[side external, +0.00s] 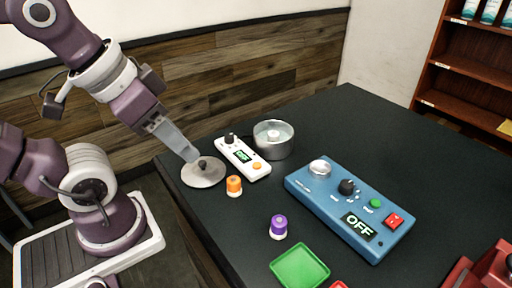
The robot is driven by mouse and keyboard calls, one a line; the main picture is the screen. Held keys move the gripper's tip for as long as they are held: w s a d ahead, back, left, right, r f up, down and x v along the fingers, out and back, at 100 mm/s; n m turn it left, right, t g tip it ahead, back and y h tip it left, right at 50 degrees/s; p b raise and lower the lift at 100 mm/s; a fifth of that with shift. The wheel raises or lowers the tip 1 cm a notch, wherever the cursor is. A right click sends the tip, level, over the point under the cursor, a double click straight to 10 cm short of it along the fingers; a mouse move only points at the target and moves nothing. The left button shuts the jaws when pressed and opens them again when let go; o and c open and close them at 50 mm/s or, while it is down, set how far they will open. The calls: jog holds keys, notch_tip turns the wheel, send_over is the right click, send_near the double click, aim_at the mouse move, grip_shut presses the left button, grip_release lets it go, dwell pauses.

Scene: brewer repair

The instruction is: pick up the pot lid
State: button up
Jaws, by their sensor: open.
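The pot lid (203,174) is a round grey disc with a dark knob on top. It lies at the table's left edge. My gripper (192,157) is just above the lid, with its fingers pointing down at the knob. The fingertips are close to the knob, and I cannot tell whether they touch it. The gripper is open, and the gap between its fingers is hard to see from this side. The open metal pot (274,140) stands to the right of the lid, behind the white control box.
A white box (243,158) reading OFF and an orange-capped jar (234,186) stand close to the lid. A blue control box (350,208), a purple-capped jar (278,227) and a green tray (300,266) are further right and forward. The table's far right is clear.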

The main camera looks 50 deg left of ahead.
jog(key=n+g, duration=0.5)
jog(key=n, duration=0.3)
send_near(202, 162)
jog(key=shift+d+f, duration=0.1)
jog(key=shift+d, duration=0.05)
jog(key=shift+w+a+f+n+g, duration=0.15)
jog(key=shift+a+f+n, duration=0.15)
jog(key=shift+f, duration=0.2)
jog(key=shift+s+a+f+n+g, duration=0.1)
jog(key=shift+a+f+n+g, duration=0.15)
jog(key=shift+f, duration=0.25)
jog(key=f, duration=0.5)
jog(key=shift+w+d+f, duration=0.2)
jog(key=shift+d+f, duration=0.1)
jog(key=shift+d, duration=0.1)
jog(key=shift+f, duration=0.4)
grip_shut()
